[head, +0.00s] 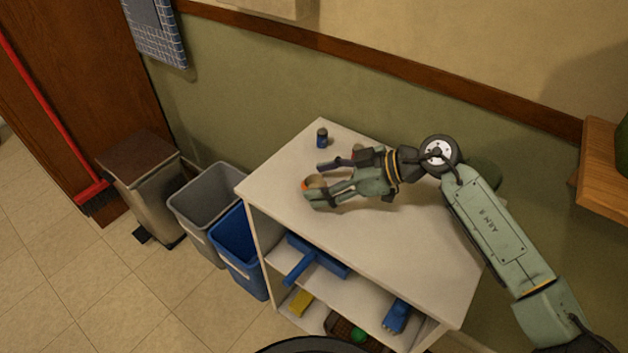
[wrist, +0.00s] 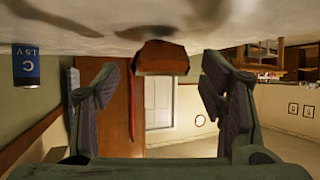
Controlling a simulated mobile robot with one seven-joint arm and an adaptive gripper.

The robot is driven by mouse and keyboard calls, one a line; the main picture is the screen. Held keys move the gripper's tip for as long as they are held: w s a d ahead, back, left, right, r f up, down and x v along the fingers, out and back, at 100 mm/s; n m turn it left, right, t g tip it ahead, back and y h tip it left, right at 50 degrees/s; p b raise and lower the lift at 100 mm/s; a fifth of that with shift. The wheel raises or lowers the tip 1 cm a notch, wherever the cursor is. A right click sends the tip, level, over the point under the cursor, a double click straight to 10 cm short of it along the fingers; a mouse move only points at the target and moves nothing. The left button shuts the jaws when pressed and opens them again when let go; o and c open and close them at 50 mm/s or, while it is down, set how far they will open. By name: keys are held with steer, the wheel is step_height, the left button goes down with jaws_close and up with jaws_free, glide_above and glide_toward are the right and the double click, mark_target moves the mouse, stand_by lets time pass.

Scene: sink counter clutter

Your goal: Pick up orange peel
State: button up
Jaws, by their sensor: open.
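The orange peel (wrist: 161,57) is a small brownish-orange piece on the white top of the shelf unit. In the head view the peel (head: 306,184) shows as an orange edge at my gripper's fingertips, partly hidden by them. My gripper (head: 320,183) is open and low over the top, pointing left. In the wrist view, which is upside down, the peel appears centred between the two spread fingers of my gripper (wrist: 160,90). I cannot tell whether it lies between the fingertips or just beyond them. No finger visibly touches it.
A blue and dark C battery (head: 322,138) stands on the white shelf top (head: 395,245), beyond my gripper. A reddish thing behind my gripper is mostly hidden. Grey (head: 205,200) and blue (head: 238,250) bins stand left of the unit. The top's front right is clear.

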steer(key=shift+a+f, duration=0.2)
steer(key=shift+a, duration=0.1)
steer(key=shift+c, duration=0.4)
steer(key=c, duration=1)
